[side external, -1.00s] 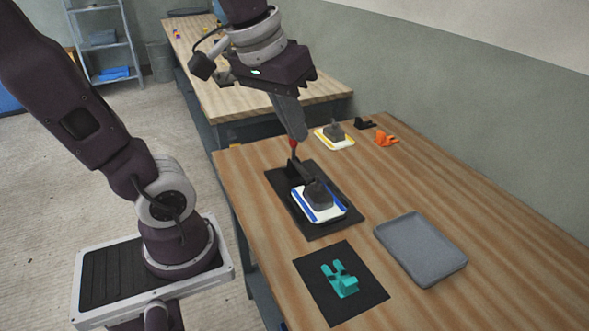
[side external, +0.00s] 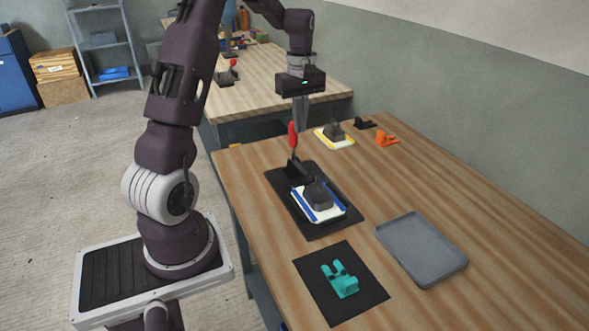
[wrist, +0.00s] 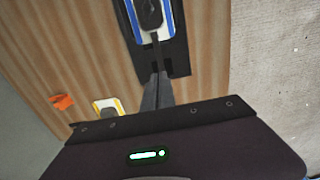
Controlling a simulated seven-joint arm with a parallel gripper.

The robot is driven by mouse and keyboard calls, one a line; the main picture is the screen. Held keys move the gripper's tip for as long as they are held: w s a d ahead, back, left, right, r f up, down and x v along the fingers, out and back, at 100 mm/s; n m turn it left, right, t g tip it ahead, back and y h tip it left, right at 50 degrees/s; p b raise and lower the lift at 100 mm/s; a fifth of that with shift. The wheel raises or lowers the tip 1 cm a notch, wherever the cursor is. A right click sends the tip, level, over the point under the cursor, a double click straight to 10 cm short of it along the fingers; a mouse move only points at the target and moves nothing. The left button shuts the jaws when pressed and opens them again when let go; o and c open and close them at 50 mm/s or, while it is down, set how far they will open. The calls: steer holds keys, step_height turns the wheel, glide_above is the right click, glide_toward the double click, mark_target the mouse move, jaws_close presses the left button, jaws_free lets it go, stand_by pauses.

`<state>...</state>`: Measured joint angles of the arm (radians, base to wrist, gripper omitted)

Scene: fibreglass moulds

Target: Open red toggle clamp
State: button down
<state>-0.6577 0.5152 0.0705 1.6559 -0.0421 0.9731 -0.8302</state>
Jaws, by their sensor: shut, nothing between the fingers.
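The toggle clamp's red handle (side external: 292,134) stands nearly upright above its black base (side external: 297,171) on a dark mat. The base is at the far end of a white, blue-edged mould (side external: 326,213) with a dark grey block on it. In the wrist view, a thin dark bar runs from the mould (wrist: 138,22) toward my fingers; the red handle does not show there. My gripper (side external: 300,128) is shut and empty, pointing down just right of the handle in the side view. I cannot tell whether they touch. It also shows in the wrist view (wrist: 158,78).
A yellow-edged mould (side external: 334,143), a black clamp (side external: 364,124) and an orange part (side external: 387,139) lie behind. A grey tray (side external: 421,249) and a teal part (side external: 341,280) on a dark mat are in front.

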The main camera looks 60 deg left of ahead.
steer(key=shift+f, duration=0.95)
steer(key=shift+a, duration=0.1)
